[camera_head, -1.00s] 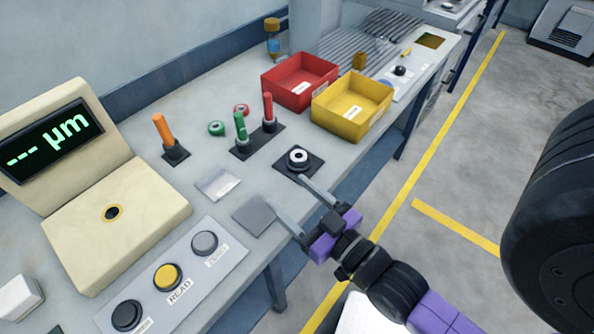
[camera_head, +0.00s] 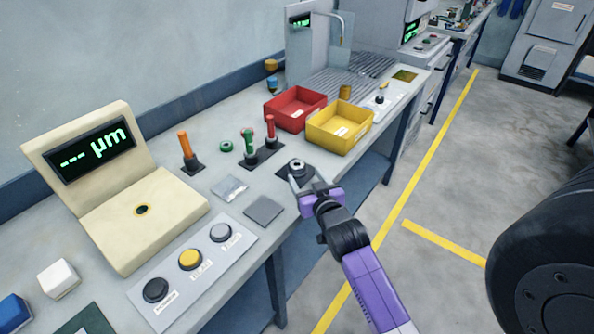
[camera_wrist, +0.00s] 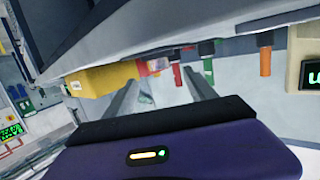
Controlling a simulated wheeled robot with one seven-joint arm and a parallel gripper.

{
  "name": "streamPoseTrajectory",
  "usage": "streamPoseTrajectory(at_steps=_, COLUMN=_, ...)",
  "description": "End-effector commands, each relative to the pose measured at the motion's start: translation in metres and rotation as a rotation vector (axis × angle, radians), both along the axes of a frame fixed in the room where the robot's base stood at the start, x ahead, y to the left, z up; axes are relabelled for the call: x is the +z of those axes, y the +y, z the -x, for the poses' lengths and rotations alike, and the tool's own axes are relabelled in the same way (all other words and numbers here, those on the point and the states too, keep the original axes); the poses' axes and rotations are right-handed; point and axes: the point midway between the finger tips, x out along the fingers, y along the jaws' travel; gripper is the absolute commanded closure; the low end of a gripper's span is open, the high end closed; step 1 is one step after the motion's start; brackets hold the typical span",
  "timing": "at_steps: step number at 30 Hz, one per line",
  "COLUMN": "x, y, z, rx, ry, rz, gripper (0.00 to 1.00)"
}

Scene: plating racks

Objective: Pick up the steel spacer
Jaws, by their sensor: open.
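A steel spacer (camera_head: 297,165), a short pale ring with a dark centre, sits on a small black square base near the bench's front edge in the head view. My gripper (camera_head: 303,180) is open and empty, its two fingers pointing at the spacer from the front. The fingertips are close beside the base; whether they touch anything I cannot tell. In the wrist view the two grey fingers of my gripper (camera_wrist: 160,90) are spread apart. I cannot make out the spacer there.
Red (camera_head: 296,108) and yellow (camera_head: 340,126) bins stand behind the spacer. Red (camera_head: 271,130), green (camera_head: 249,145) and orange (camera_head: 186,146) posts rise to the left. A beige gauge (camera_head: 150,210) and a button panel (camera_head: 190,258) are further left. A grey pad (camera_head: 264,209) lies nearby.

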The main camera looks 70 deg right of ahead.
Motion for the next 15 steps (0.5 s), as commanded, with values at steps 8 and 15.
streamPoseTrajectory(at_steps=8, x=-0.002, y=-0.021, z=-0.019, rx=0.001, ry=-0.002, rz=0.002, gripper=0.35)
streamPoseTrajectory(at_steps=15, x=-0.01, y=-0.044, z=-0.04, rx=0.001, ry=-0.002, rz=0.002, gripper=0.35)
